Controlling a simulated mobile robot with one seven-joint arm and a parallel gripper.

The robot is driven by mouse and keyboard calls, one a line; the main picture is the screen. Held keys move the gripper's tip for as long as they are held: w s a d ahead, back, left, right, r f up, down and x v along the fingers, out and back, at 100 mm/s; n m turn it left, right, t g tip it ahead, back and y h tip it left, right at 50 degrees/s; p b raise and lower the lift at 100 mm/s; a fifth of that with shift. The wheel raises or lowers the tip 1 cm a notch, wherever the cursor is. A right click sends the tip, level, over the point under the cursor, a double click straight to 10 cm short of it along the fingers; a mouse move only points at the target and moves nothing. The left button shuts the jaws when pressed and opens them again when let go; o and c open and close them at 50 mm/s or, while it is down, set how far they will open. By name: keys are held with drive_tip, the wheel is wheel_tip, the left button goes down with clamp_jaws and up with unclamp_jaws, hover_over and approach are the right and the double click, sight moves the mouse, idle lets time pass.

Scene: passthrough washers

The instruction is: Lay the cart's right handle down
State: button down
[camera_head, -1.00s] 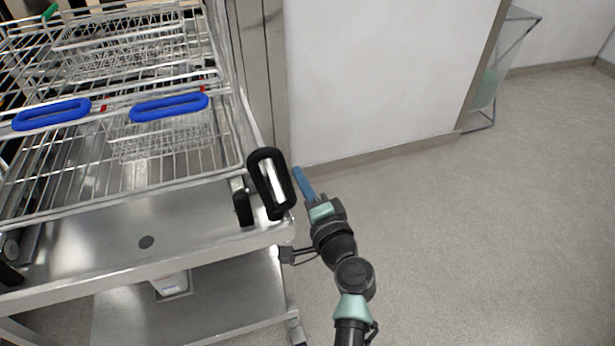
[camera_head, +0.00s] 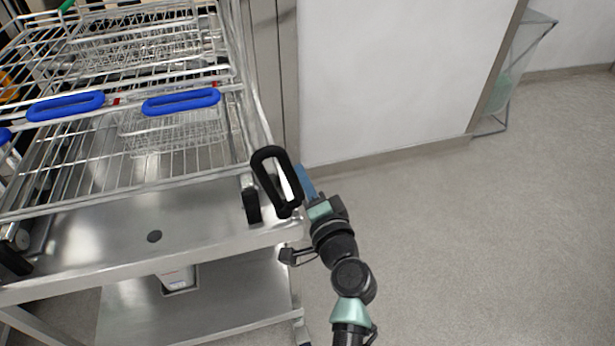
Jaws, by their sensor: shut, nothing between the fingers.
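The cart (camera_head: 215,240) is a steel trolley filling the left of the view. Its right handle, a black loop (camera_head: 259,178), stands up at the cart's front right corner, tilted slightly. My gripper (camera_head: 305,180) is just right of the handle, with its blue fingers close together and empty. The handle's right side overlaps the fingers in the picture; I cannot tell whether they touch. The left handle (camera_head: 14,262) is only partly in view at the left edge, a dark piece low by the cart top.
Wire racks with blue handles (camera_head: 181,102) sit on the cart top. A black latch-like part (camera_head: 252,206) is beside the right handle. A white wall (camera_head: 390,75) stands behind; a wire frame stand (camera_head: 505,95) is farther right. The floor (camera_head: 480,240) at right is clear.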

drive_tip(key=shift+s+a+r+n, duration=0.1)
drive_tip(key=shift+s+a+n, duration=0.1)
drive_tip(key=shift+a+n, duration=0.5)
drive_tip(key=shift+s+a+f+n+h+b, duration=0.1)
drive_tip(key=shift+s+a+f+n+b, duration=0.7)
drive_tip(key=shift+a+n, duration=1.25)
drive_tip(key=shift+s+a+f+n+h+b, duration=0.1)
drive_tip(key=shift+s+a+f+n+b, duration=0.45)
drive_tip(key=shift+a+f+n+b, duration=1.05)
drive_tip(key=shift+s+a+f+n+h+b, duration=0.15)
drive_tip(key=shift+s+a+n+b, duration=0.5)
drive_tip(key=shift+a+n, duration=1.85)
drive_tip(key=shift+d+n, duration=0.1)
drive_tip(key=shift+n, duration=0.15)
drive_tip(key=shift+r, duration=0.1)
